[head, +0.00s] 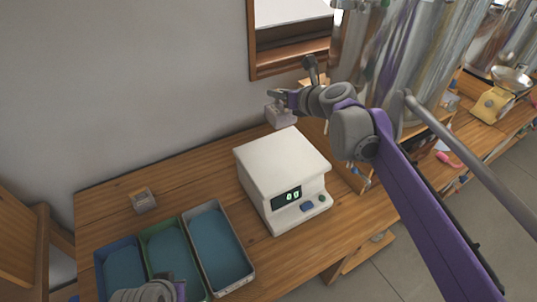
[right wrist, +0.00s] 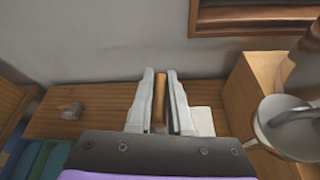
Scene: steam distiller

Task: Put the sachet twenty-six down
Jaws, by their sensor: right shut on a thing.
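My right gripper (head: 277,104) is behind the white device, near the wall, and high enough that its height above the table is hard to judge. In the right wrist view its two pale fingers (right wrist: 160,100) are shut on a narrow orange-brown thing, which I take to be the sachet (right wrist: 159,98). Its number cannot be read. A pale block shape (head: 279,117) shows at the gripper in the head view; I cannot tell if it is finger or sachet. Part of my left arm (head: 150,291) shows at the bottom edge; its fingers cannot be made out.
The white device (head: 282,160) with a lit display stands mid-table. Blue, green and grey trays (head: 237,243) with blue insides lie front left. A small grey box (head: 144,200) sits behind them. Bare wood (head: 195,170) lies left of the device. Shiny metal vessels stand right.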

